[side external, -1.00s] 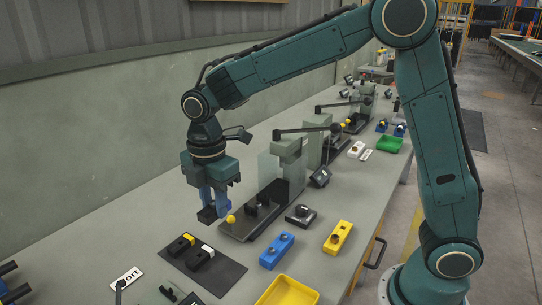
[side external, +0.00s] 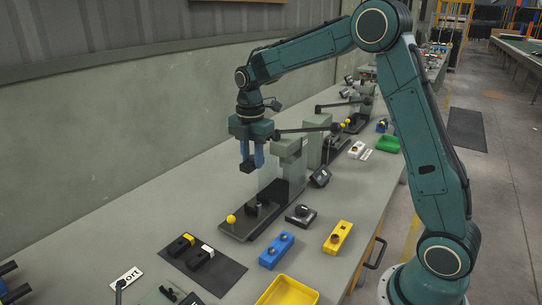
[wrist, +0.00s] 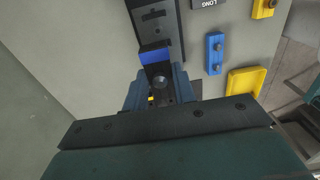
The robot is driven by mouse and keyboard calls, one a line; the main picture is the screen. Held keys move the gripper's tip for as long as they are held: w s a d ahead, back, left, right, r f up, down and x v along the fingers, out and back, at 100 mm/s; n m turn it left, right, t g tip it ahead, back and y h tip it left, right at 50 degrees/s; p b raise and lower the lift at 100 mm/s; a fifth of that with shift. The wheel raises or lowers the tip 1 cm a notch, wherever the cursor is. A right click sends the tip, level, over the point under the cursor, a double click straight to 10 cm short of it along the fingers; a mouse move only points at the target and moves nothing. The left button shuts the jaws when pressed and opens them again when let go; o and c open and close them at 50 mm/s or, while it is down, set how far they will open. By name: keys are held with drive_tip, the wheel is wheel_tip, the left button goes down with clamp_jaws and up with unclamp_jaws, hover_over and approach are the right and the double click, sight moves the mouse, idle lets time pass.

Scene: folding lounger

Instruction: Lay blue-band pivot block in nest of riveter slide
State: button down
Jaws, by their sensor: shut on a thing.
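My gripper (side external: 252,165) is shut on the dark pivot block (side external: 247,167) and holds it in the air. The block's bright blue band (wrist: 155,55) shows between the fingers in the wrist view. The riveter slide (side external: 236,234) is a long dark rail on the bench with upright dark posts and a yellow ball knob (side external: 231,218). The block is above and behind the slide, apart from it. In the wrist view, the slide (wrist: 170,32) runs away beyond the block. The block and fingers hide part of it, and I cannot make out the nest.
The riveter's grey upright (side external: 289,165) and black lever (side external: 305,129) stand close right of my gripper. A dark mat (side external: 225,274) holds yellow-band and white-band blocks. A blue fixture (side external: 277,250), yellow fixture (side external: 338,237) and yellow tray (side external: 287,292) stand in front.

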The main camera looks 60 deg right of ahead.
drive_tip(key=shift+d, duration=0.95)
hover_over(258, 203)
drive_tip(key=shift+f, duration=2.5)
drive_tip(key=shift+f, duration=0.25)
drive_tip(key=shift+f, duration=2.6)
drive_tip(key=shift+f, duration=1.1)
drive_tip(key=c, duration=1.1)
unclamp_jaws()
drive_tip(key=shift+o, duration=0.2)
drive_tip(key=shift+r, duration=0.1)
wheel_tip(258, 203, up, 14)
drive_tip(key=shift+f, duration=0.15)
